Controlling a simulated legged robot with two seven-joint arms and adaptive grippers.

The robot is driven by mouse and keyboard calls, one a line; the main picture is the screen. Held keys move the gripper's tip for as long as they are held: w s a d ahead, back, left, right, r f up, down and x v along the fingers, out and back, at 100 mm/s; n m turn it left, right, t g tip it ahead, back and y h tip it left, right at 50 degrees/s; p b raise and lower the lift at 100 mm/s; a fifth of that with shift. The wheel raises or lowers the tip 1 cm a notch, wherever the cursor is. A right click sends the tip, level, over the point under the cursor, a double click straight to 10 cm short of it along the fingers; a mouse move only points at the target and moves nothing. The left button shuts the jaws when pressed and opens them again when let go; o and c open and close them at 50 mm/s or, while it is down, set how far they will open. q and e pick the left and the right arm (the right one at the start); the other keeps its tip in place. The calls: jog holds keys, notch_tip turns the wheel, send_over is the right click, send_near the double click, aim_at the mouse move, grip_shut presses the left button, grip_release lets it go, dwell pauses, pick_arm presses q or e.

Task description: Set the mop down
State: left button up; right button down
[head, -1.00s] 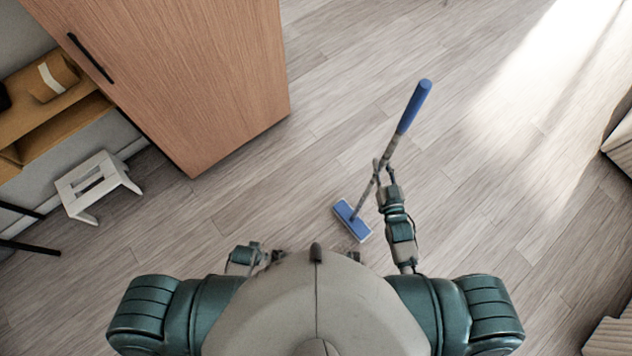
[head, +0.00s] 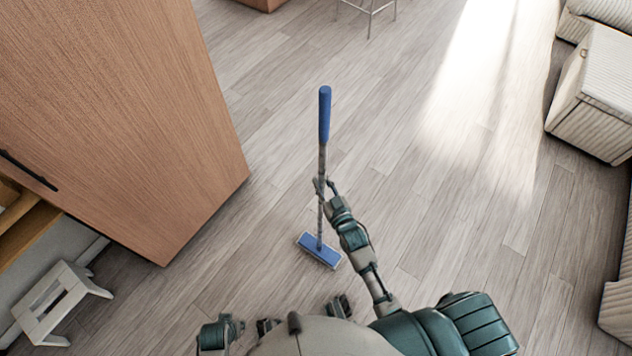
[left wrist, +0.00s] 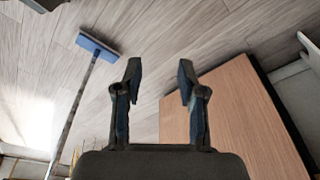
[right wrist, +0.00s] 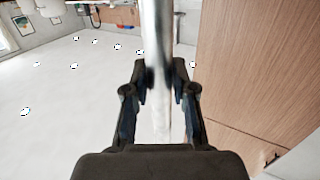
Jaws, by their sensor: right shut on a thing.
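The mop (head: 321,160) stands close to upright in the head view, with a blue grip at the top, a grey pole and a flat blue head (head: 319,250) low over the floor. I cannot tell whether the head touches the floor. My right gripper (head: 320,187) is shut on the pole below the blue grip. In the right wrist view the pole (right wrist: 157,50) runs between the fingers (right wrist: 160,80). My left gripper (left wrist: 158,75) is open and empty in the left wrist view, and the mop (left wrist: 90,55) shows apart from it on the left.
A tall wooden cabinet (head: 130,120) stands to the left. A white step stool (head: 55,300) is at lower left. Pale ribbed seating (head: 597,95) is at the right, and stool legs (head: 370,15) show at the top. The wood floor (head: 430,180) around the mop is clear.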

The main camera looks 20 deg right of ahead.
jog(key=w+f, duration=0.1)
jog(key=w+f+b, duration=0.1)
jog(key=w+f, duration=0.1)
jog(key=shift+w+a+f+b, duration=0.15)
jog(key=shift+a+f+b, duration=0.15)
jog(key=shift+a+f, duration=0.1)
jog(key=c, duration=1)
grip_release()
pick_arm(q)
jog(key=r, duration=0.5)
jog(key=shift+s, duration=0.25)
pick_arm(e)
jog(key=shift+o, duration=0.2)
